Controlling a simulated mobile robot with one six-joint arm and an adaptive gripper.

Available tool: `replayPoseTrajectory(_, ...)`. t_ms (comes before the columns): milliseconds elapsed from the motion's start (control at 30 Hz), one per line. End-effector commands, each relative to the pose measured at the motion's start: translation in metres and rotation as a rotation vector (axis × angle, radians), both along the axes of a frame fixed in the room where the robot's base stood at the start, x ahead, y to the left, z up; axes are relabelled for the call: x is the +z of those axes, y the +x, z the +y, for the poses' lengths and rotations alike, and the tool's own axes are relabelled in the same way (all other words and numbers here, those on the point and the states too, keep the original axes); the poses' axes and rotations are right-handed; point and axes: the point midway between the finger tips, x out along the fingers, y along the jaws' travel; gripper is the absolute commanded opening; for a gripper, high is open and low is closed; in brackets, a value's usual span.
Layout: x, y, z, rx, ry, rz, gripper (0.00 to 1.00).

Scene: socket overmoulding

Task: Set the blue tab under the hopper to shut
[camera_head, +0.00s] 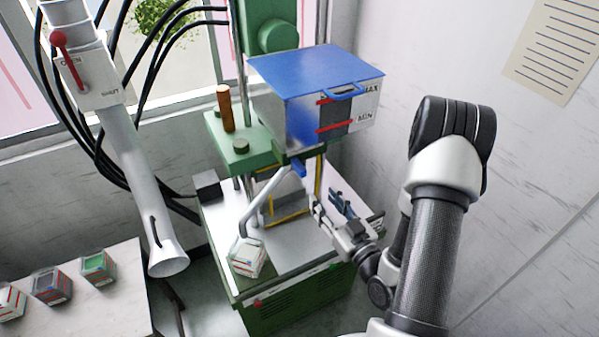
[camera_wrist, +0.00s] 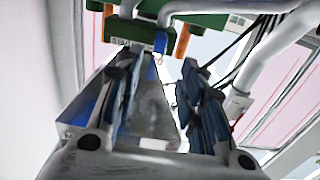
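The hopper (camera_head: 305,112) is a clear-walled box with a blue lid, mounted on the green press. The blue tab (camera_head: 299,168) sticks out beneath it; it also shows near the top of the wrist view (camera_wrist: 160,42). A small pale label (camera_wrist: 118,42) lies beside the tab there, too small to read. I cannot tell which setting the tab is at. My gripper (camera_head: 326,197) is open and empty, below and to the right of the tab in the head view. In the wrist view its two fingers (camera_wrist: 160,66) stand apart, with the tab between and beyond their tips, not visibly touched.
A bent pale pipe (camera_head: 262,198) runs below the hopper to a small white box (camera_head: 247,257) on the press table. A wide grey tube with a red lever (camera_head: 62,52) stands left. Small boxes (camera_head: 52,286) sit on a white table. A wall is at right.

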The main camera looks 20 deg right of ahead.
Motion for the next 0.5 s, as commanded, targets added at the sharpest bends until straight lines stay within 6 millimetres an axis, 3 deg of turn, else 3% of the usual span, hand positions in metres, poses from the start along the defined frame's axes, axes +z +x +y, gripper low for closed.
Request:
replayPoseTrajectory(267,-0.003,0.037,0.003,0.004,-0.002,-0.002,0.37)
replayPoseTrajectory(500,0.003,0.091,0.005,0.004,-0.001,-0.003,0.37)
